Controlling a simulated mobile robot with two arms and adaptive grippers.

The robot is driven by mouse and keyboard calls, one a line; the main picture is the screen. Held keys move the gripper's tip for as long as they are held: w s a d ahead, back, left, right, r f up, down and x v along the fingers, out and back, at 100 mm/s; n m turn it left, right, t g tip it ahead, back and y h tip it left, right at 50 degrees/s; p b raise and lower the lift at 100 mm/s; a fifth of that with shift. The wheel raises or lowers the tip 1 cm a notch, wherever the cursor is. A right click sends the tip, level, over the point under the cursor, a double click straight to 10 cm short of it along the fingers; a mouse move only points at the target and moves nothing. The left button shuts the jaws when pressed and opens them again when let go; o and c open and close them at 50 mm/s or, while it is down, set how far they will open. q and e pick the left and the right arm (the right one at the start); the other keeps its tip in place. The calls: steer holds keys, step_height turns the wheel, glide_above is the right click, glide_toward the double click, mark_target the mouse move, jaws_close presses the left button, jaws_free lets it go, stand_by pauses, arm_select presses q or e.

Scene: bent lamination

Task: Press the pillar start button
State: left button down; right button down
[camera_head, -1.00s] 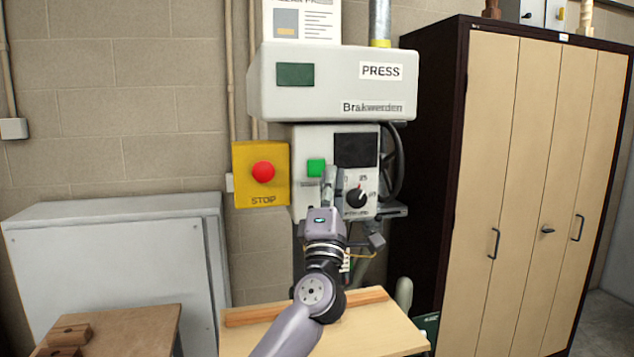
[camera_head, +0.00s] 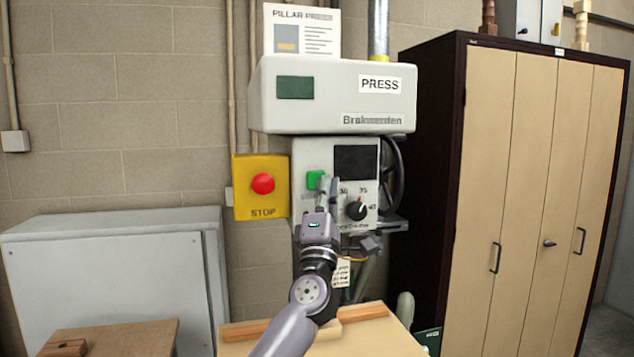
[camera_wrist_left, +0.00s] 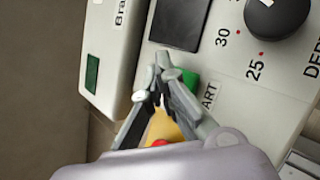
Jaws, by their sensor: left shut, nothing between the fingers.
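The green start button (camera_head: 314,180) is on the grey front panel (camera_head: 306,205) of the pillar press, left of a dark display. My left gripper (camera_head: 328,183) is in front of the panel, fingertips up, just right of the button in the head view. In the left wrist view the shut, empty fingers (camera_wrist_left: 166,68) overlap part of the green button (camera_wrist_left: 190,80), with the label "ART" visible beside it. I cannot tell whether the fingertips touch the button. My right gripper is not in view.
A red stop button (camera_head: 263,183) on a yellow box is left of the panel. A black dial (camera_head: 357,210) is right of my fingers. The press head (camera_head: 330,95) overhangs above. A wooden table (camera_head: 380,335) is below, and a tall cabinet (camera_head: 540,180) stands right.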

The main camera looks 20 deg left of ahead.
arm_select(q)
steer(key=shift+w+a, duration=0.15)
stand_by(0.8)
steer(key=shift+w+a, duration=0.15)
steer(key=shift+w, duration=0.05)
steer(key=shift+w+a, duration=0.25)
steer(key=shift+w, duration=0.15)
stand_by(0.8)
stand_by(0.3)
steer(key=shift+s+d+p, duration=0.45)
steer(key=shift+s+p, duration=0.3)
steer(key=shift+p, duration=0.1)
